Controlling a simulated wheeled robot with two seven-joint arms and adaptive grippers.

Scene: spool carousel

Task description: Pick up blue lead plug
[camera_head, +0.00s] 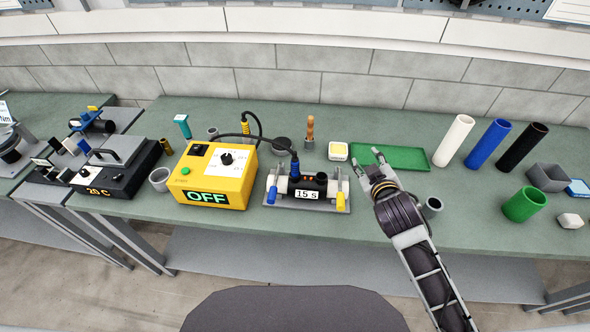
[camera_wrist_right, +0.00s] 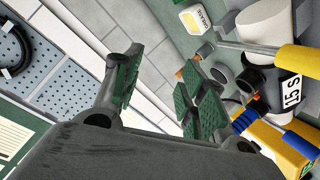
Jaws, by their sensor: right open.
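The blue lead plug (camera_head: 295,171) stands upright at the top left of the 15 s fixture (camera_head: 307,194). A black cable runs from it to the yellow box (camera_head: 213,176). In the right wrist view the blue plug (camera_wrist_right: 244,120) shows at the right, beyond the fingers and beside the fixture's dark cylinder. My right gripper (camera_head: 371,163) is open and empty, to the right of the fixture and apart from the plug. Its two fingers (camera_wrist_right: 160,82) show spread in the wrist view. My left gripper is not in view.
The fixture has a blue handle (camera_head: 271,195) and a yellow handle (camera_head: 341,201). A green tray (camera_head: 405,158) lies behind my right gripper. White, blue and black tubes stand at the right. A grease tub (camera_head: 338,151) and copper-coloured piece (camera_head: 310,130) stand behind the fixture.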

